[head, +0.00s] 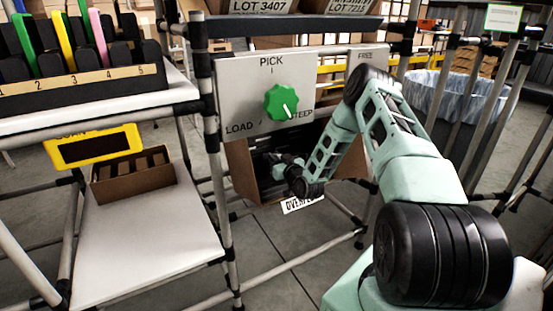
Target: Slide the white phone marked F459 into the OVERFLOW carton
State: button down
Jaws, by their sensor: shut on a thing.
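The brown OVERFLOW carton (241,172) hangs tilted below a grey panel, its label (303,203) partly hidden behind my arm. My dark gripper (272,160) is at the carton's open mouth, small and in shadow. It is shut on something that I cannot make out. No white phone marked F459 can be made out; the carton's inside is dark and partly covered by my wrist.
The grey panel (232,85) above the carton has a green knob (281,102), its white mark toward STEEP. A rack (75,85) with coloured phones stands at upper left, above a yellow-framed scanner (95,147) and small divided box (133,180). Metal posts flank the carton.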

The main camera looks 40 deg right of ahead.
jog(key=shift+w+f, duration=0.15)
jog(key=shift+w, duration=0.2)
dwell(0.3)
dwell(0.4)
jog(key=c, duration=1.3)
grip_release()
jog(key=shift+c, duration=0.2)
jog(key=shift+s+a+r+p, duration=0.15)
jog(key=shift+s+r+p, duration=0.25)
jog(key=shift+s, duration=0.25)
jog(key=shift+s+a+r+p, duration=0.1)
jog(key=shift+s+r+p, duration=0.25)
jog(key=shift+s, duration=0.25)
jog(key=s+a+r+p, duration=0.1)
jog(key=s+r+p, duration=0.1)
jog(key=s, duration=0.3)
jog(key=shift+s+a+r+p, duration=0.15)
jog(key=shift+s+p, duration=0.1)
jog(key=shift+p, duration=0.3)
